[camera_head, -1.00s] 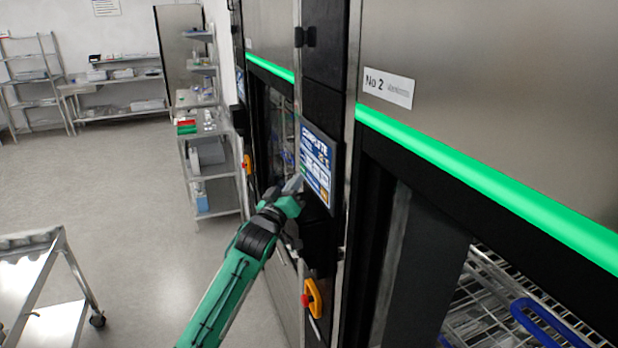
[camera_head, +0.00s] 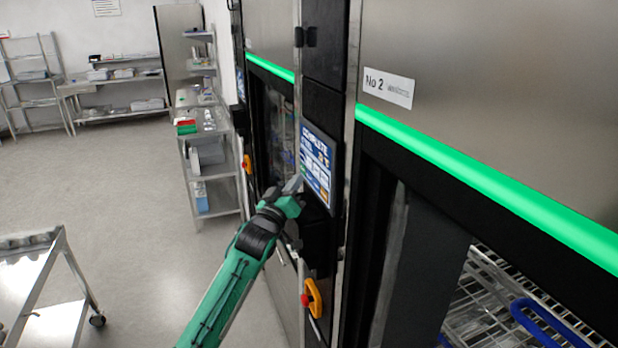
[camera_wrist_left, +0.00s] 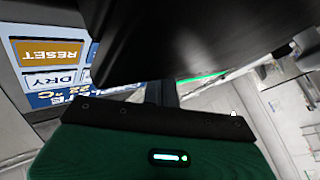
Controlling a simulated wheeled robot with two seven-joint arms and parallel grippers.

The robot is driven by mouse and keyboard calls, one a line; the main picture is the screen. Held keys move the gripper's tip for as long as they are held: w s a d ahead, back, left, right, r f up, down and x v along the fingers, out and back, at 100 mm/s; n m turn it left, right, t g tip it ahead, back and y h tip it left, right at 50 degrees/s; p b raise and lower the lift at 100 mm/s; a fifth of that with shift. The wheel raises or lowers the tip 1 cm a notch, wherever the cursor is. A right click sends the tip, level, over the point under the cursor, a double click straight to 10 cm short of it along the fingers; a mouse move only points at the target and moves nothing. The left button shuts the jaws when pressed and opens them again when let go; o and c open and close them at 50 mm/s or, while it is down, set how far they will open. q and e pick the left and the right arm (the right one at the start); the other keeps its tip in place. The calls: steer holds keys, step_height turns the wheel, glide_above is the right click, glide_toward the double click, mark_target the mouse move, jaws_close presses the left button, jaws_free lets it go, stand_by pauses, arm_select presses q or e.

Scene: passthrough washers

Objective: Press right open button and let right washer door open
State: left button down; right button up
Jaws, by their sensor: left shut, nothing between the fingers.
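The right washer, labelled No 2 (camera_head: 388,88), fills the right side of the head view under a lit green strip. A wire rack with a blue handle (camera_head: 540,325) shows inside its dark front; I cannot tell whether the door is raised or clear glass. The control screen (camera_head: 316,165) is lit, with "COMPLETE" at its top. My left gripper (camera_head: 293,184) is shut and empty, its tip at the screen's lower left edge; contact cannot be told. In the left wrist view the screen (camera_wrist_left: 52,65) shows upside down with RESET and DRY; the open button cannot be made out there.
A yellow and red switch (camera_head: 312,298) sits below the screen. Another washer front with a green strip (camera_head: 270,68) stands further left. A steel trolley (camera_head: 65,270) is at the lower left, and a shelf rack (camera_head: 205,165) stands beyond. The floor between is clear.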

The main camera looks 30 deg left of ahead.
arm_select(q)
steer(key=shift+d, duration=0.1)
stand_by(0.3)
steer(key=shift+w+d, duration=0.2)
steer(key=shift+w, duration=0.15)
